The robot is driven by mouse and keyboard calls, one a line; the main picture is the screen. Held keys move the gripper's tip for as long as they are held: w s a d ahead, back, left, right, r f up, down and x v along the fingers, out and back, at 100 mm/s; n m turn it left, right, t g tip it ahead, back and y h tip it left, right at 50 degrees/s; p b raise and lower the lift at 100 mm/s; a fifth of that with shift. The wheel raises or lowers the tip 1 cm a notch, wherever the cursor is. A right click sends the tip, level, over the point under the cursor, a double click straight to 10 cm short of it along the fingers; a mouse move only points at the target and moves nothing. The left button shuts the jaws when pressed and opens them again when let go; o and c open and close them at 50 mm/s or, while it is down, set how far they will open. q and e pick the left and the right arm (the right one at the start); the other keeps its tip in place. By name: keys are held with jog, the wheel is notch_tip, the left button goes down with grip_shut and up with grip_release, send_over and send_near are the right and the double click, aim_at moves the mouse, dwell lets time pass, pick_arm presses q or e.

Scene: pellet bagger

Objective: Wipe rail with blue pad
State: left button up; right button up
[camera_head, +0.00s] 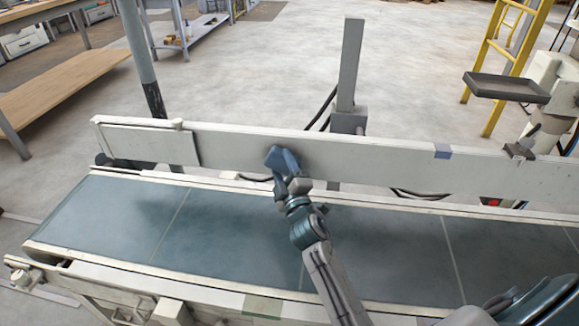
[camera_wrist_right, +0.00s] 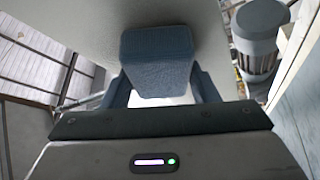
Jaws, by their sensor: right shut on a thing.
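The rail (camera_head: 360,157) is a long pale board standing along the far side of the conveyor, and it crosses the head view from left to right. My right gripper (camera_head: 286,172) is at the rail's near face, left of the middle of the head view. It is shut on the blue pad (camera_head: 282,159), a small block that appears to be against the rail's face. In the right wrist view the blue pad (camera_wrist_right: 157,60) sits between the two fingers, with a pale surface behind it. My left gripper does not show.
The conveyor belt (camera_head: 120,215) lies in front of the rail and is clear of objects. A grey post (camera_head: 349,70) stands behind the rail. A dark tray (camera_head: 506,87) and a yellow ladder (camera_head: 493,60) are at the far right. A wooden-topped bench (camera_head: 60,88) stands at the left.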

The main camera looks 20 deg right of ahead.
aim_at(270, 165)
jog(key=shift+w+a+r, duration=0.1)
jog(key=shift+w+a, duration=0.45)
jog(key=shift+a, duration=0.15)
jog(key=shift+w+a, duration=0.5)
jog(key=shift+a, duration=0.2)
jog(key=shift+w+a+b, duration=0.2)
jog(key=shift+w+a, duration=0.25)
jog(key=shift+a, duration=0.25)
jog(key=shift+w+a+b, duration=0.2)
jog(key=shift+w+a, duration=0.25)
jog(key=shift+a, duration=0.25)
